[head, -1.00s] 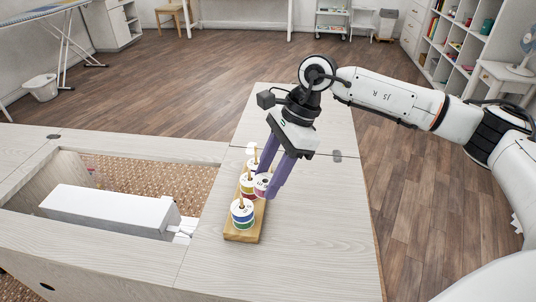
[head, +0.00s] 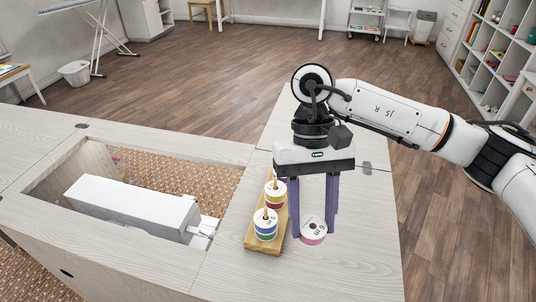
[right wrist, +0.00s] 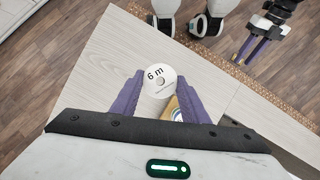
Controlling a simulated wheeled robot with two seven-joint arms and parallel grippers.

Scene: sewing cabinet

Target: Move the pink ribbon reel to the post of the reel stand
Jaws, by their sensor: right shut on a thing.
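The pink ribbon reel (head: 313,231), white-faced with a pink edge, is between the purple fingers of my right gripper (head: 315,232), which is shut on it. In the right wrist view its face reads "6 m" (right wrist: 160,76). It is just right of the wooden reel stand (head: 252,240), off the posts; its height above the table is hard to tell. The stand's front post carries a blue-green reel (head: 265,227), and a red-yellow reel (head: 276,194) sits behind it. The stand's far end is partly hidden by my gripper. My left gripper (right wrist: 256,50) shows only in the right wrist view, fingers apart and empty.
The cabinet top (head: 345,270) is clear to the right of the stand. To the left, a white sewing machine (head: 130,208) lies in the cabinet's open well. The tabletop's right edge drops to the wooden floor.

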